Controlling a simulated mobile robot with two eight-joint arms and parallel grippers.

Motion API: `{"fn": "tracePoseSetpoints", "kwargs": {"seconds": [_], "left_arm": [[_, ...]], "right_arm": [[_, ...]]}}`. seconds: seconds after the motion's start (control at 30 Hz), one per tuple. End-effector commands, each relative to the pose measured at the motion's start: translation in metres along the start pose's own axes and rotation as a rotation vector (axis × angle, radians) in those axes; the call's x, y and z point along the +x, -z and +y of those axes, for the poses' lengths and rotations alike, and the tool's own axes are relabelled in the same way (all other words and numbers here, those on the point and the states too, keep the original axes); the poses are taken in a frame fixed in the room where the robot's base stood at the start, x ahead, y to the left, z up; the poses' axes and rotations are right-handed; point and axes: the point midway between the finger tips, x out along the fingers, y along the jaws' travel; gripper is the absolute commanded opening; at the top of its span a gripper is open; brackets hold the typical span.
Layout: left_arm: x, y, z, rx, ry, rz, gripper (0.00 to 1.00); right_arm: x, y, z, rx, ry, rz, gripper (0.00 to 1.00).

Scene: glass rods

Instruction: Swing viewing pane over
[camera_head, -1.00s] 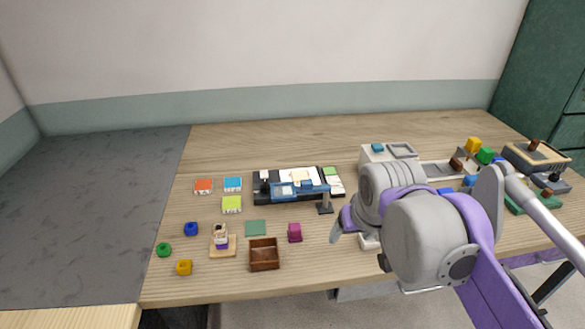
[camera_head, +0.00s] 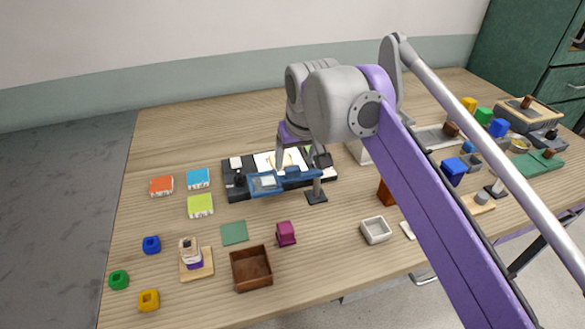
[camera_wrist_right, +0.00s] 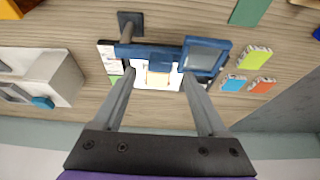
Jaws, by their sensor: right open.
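The viewing pane (camera_head: 265,183) is a blue-framed window at the left end of a blue swing bar (camera_head: 297,176). The bar joins a grey post (camera_head: 317,188) on a dark square foot. The pane hangs over the front left part of a black tray (camera_head: 236,192) that holds white sheets. My right gripper (camera_head: 301,160) is open above the tray, just behind the bar. In the right wrist view its fingertips (camera_wrist_right: 158,76) are apart and empty, with the pane (camera_wrist_right: 203,58) by the right finger and the bar (camera_wrist_right: 150,51) ahead. Whether a finger touches the frame I cannot tell. My left gripper is out of view.
Orange, blue and lime blocks (camera_head: 200,206) lie left of the tray. A brown open box (camera_head: 251,268), a magenta block (camera_head: 286,233) and a green square (camera_head: 234,232) lie in front. My right arm hides part of the table's right half, where several items stand.

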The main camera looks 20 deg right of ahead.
Motion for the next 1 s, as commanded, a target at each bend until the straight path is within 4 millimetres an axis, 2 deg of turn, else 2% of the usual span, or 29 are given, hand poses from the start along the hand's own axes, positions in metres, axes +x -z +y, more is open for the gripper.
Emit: {"fn": "tracePoseSetpoints", "kwargs": {"seconds": [0.03, 0.1, 0.23, 0.6, 0.67, 1.0], "left_arm": [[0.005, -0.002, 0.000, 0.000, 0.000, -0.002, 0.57], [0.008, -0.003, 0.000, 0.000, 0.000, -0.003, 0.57], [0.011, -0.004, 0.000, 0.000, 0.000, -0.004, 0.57], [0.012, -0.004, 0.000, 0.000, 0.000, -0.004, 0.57], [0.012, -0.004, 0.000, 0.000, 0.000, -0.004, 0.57], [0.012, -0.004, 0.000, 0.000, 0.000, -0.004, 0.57]], "right_arm": [[0.012, -0.001, 0.000, 0.000, 0.000, -0.001, 0.75], [0.022, -0.001, 0.000, 0.000, 0.000, -0.001, 0.75], [0.034, 0.000, 0.000, 0.000, 0.000, 0.000, 0.75], [0.039, 0.000, 0.000, 0.000, 0.000, 0.000, 0.75], [0.039, 0.000, 0.000, 0.000, 0.000, 0.000, 0.66], [0.039, 0.000, 0.000, 0.000, 0.000, 0.000, 0.05]]}}
